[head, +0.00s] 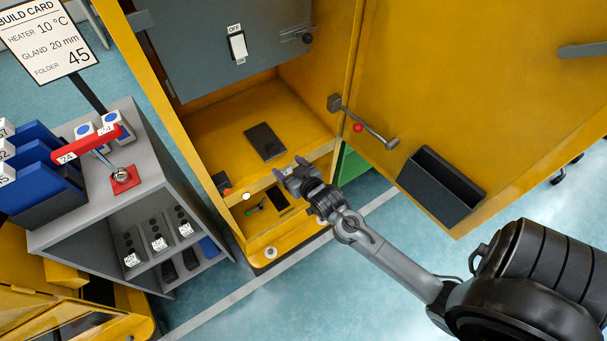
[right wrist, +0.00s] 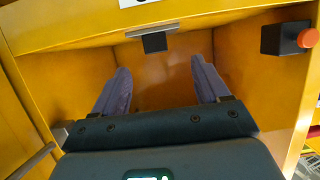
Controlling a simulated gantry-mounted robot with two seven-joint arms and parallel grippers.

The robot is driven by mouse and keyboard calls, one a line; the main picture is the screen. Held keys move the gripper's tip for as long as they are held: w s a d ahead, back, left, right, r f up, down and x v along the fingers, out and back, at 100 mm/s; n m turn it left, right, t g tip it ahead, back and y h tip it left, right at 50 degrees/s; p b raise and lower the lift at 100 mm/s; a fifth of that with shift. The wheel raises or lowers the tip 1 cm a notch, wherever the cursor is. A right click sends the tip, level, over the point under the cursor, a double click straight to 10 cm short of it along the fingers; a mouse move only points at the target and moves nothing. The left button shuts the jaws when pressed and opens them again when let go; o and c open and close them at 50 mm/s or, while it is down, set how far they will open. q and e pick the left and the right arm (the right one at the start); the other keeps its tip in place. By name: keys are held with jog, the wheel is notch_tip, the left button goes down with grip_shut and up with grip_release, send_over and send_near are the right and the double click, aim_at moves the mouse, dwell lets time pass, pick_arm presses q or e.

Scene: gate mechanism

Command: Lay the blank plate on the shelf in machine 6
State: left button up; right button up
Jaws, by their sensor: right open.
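My right gripper (head: 290,169) is open in front of a yellow cabinet (head: 192,130), near its lower front edge. No plate shows between its spread fingers in the right wrist view (right wrist: 160,88). A dark flat rectangular plate (head: 265,141) lies on the cabinet's yellow floor or shelf, beyond the gripper; I cannot tell whether it is the blank plate. Another dark flat piece (head: 277,197) shows in the lower opening. No machine number is readable on this cabinet. My left gripper is not in view.
The cabinet's yellow door (head: 470,90) stands open at right, with a black bin (head: 440,187) and a red-knobbed handle. A grey switch panel (head: 225,50) hangs above the shelf. A grey rack (head: 150,190) stands left.

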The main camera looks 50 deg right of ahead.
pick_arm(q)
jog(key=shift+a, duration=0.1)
pick_arm(e)
jog(key=s+a+n+g+y, duration=0.2)
jog(key=s+a+g, duration=0.3)
jog(key=s, duration=0.6)
jog(key=s+a+n+g+y, duration=0.1)
jog(key=s+a+n+g, duration=0.2)
jog(key=s+a, duration=0.7)
jog(key=shift+s+g+y, duration=0.4)
jog(key=shift+s+g, duration=0.6)
jog(key=shift+s, duration=0.1)
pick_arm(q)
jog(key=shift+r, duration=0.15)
pick_arm(e)
jog(key=shift+r, duration=0.15)
